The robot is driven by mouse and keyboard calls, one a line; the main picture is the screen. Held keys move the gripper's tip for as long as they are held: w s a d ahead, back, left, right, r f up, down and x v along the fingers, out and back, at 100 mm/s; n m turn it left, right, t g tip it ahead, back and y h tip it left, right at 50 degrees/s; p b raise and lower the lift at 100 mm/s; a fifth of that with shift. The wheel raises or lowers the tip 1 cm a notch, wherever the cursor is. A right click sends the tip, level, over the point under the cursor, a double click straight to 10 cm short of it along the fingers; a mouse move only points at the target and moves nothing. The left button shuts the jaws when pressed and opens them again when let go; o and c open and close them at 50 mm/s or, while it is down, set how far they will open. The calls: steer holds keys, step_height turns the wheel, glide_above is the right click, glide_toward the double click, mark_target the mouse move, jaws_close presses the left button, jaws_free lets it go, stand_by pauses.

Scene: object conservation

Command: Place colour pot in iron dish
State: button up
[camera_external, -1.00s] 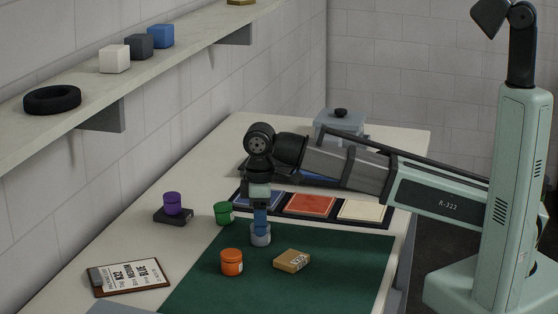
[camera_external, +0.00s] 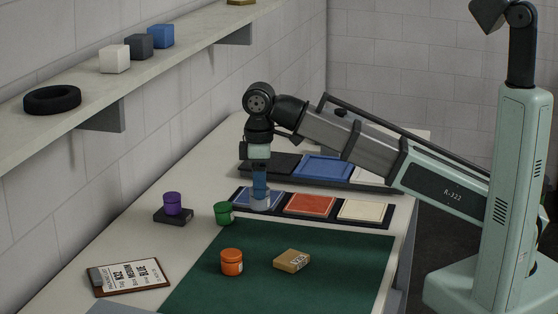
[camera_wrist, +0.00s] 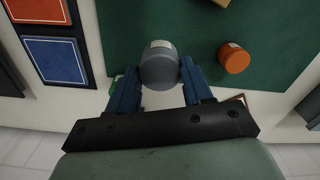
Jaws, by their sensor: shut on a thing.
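My gripper (camera_external: 260,190) is shut on a grey pot (camera_external: 260,203), held upright below the fingers. In the external view the pot overlaps the blue panel of the front tray. In the wrist view the grey pot (camera_wrist: 159,66) sits between the blue fingers (camera_wrist: 160,85), with the mat behind it and the tray off to the left, so it appears raised. An orange pot (camera_external: 231,263) stands on the mat, a green pot (camera_external: 224,214) by the mat's far-left edge, and a purple pot (camera_external: 172,203) on a dark block. I cannot tell which thing is the iron dish.
The front tray (camera_external: 279,213) has blue, red and cream panels. A back tray (camera_external: 246,178) shows black, blue and cream panels, partly behind my arm. A cardboard box (camera_external: 292,260) lies on the green mat (camera_external: 330,275). A clipboard (camera_external: 130,278) lies front left.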

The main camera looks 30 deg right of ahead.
steer(key=shift+r, duration=0.25)
steer(key=shift+m, duration=0.3)
steer(key=shift+w+d+f+m, duration=0.1)
steer(key=shift+w+m, duration=0.05)
steer(key=shift+m, duration=0.65)
steer(key=w+d+f+m, duration=0.1)
steer(key=w+d+m, duration=0.3)
steer(key=w+d, duration=0.65)
steer(key=w+d+f+m, duration=0.1)
steer(key=w+d+m, duration=0.3)
steer(key=w+d, duration=0.65)
steer(key=w+d+r+m, duration=0.1)
steer(key=w+d+m, duration=0.15)
steer(key=d, duration=0.95)
steer(key=w+d+m, duration=0.1)
steer(key=d+m, duration=0.2)
steer(key=d, duration=0.9)
steer(key=w+d+r+m, duration=0.1)
steer(key=w+d+m, duration=0.15)
steer(key=d, duration=1.05)
steer(key=shift+m, duration=0.3)
steer(key=shift+s+a+f, duration=0.1)
steer(key=shift+s+f, duration=0.05)
steer(key=shift+f, duration=2.2)
steer(key=shift+s+a+f, duration=0.1)
steer(key=shift+f, duration=2.2)
